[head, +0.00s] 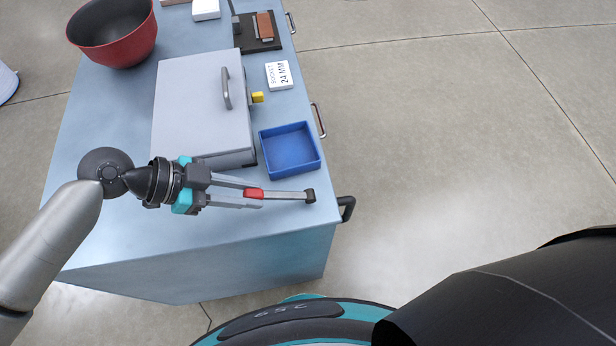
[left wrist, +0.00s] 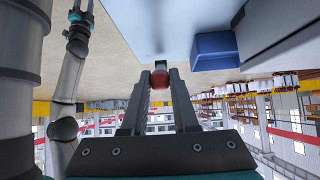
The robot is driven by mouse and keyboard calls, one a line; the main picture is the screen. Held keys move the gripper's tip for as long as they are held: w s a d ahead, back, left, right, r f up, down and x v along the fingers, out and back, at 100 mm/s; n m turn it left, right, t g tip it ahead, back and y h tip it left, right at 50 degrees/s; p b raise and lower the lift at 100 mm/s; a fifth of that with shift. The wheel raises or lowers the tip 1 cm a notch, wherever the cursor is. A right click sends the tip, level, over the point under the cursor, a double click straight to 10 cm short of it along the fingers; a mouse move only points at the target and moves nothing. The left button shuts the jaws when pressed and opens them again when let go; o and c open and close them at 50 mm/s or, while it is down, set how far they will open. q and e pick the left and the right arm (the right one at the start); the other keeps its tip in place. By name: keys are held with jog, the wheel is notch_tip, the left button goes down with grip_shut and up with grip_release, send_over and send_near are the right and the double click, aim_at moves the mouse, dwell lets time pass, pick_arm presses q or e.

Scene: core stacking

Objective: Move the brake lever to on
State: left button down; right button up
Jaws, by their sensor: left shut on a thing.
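A thin grey upright lever (head: 234,18) rises beside a dark base with a brown block (head: 264,25) at the far end of the table; it looks like the brake lever, but its setting cannot be told. My left gripper (head: 262,196) is well short of it, above the near end of the table. It is shut on the red grip (head: 253,193) of a grey bar-like tool (head: 288,195) with a dark head. The red grip (left wrist: 160,80) also shows between the fingertips in the left wrist view. Another arm of mine shows there, its gripper (left wrist: 82,8) small and cut off.
A blue open tray (head: 318,163) lies just beyond the tool. A grey lidded box (head: 185,100) with a handle, a white "SOCKET 24 MM" block (head: 270,84) and a red bowl (head: 110,45) stand on the table (head: 100,235). Drawer handles stick out along its right side.

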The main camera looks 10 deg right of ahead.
aim_at(247, 213)
pick_arm(q)
jog(key=shift+a+f+b, duration=0.3)
jog(key=shift+f+b, duration=0.15)
jog(key=shift+f, duration=0.2)
jog(key=shift+a+f+b, duration=0.3)
jog(key=shift+f+b, duration=0.15)
jog(key=shift+f, duration=0.2)
notch_tip(247, 213, down, 2)
jog(key=shift+a+f+b, duration=0.15)
jog(key=shift+b, duration=0.9)
jog(key=c, duration=0.6)
grip_release()
jog(key=shift+r, duration=0.25)
jog(key=p+v, duration=0.1)
jog(key=v, duration=1.4)
jog(key=shift+r, duration=0.1)
